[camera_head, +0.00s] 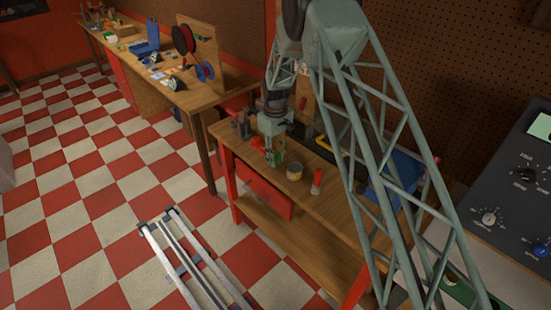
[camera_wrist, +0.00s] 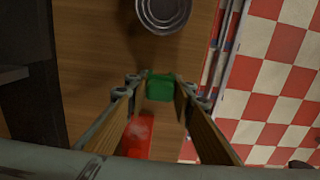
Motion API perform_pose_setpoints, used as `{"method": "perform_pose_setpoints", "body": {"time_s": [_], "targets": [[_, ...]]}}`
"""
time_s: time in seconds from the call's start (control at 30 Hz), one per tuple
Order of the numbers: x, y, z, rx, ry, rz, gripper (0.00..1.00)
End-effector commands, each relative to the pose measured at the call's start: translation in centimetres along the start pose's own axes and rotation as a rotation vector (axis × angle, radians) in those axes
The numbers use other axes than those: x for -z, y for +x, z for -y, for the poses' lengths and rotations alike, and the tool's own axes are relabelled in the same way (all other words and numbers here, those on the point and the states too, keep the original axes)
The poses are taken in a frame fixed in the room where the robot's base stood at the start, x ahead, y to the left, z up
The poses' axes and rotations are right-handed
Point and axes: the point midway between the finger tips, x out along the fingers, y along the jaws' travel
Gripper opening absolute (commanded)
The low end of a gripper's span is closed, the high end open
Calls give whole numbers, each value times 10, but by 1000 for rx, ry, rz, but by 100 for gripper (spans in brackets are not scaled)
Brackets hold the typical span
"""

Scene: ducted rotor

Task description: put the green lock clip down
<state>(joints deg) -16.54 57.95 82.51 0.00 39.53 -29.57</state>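The green lock clip (camera_wrist: 160,88) is between the fingertips of my gripper (camera_wrist: 161,82) in the wrist view, with a finger against each side. In the head view my gripper (camera_head: 271,158) points down close above the wooden workbench (camera_head: 331,206), near its front edge. A small green patch (camera_head: 280,156), which looks like the clip, shows beside the fingertips. Whether the clip touches the bench top cannot be told.
An open can (camera_head: 294,170) stands close to my gripper; the wrist view shows its round top (camera_wrist: 163,12). A red-topped cylinder (camera_head: 316,181) stands right of it. A red object (camera_wrist: 137,135) lies below the fingers. A blue bin (camera_head: 400,175) is farther right.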

Motion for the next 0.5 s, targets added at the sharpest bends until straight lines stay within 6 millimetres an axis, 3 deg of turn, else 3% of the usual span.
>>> {"method": "perform_pose_setpoints", "body": {"time_s": [0.17,0.5], "targets": [[0,0,0,0,0,0,36],[0,-1,0,0,0,0,36]]}}
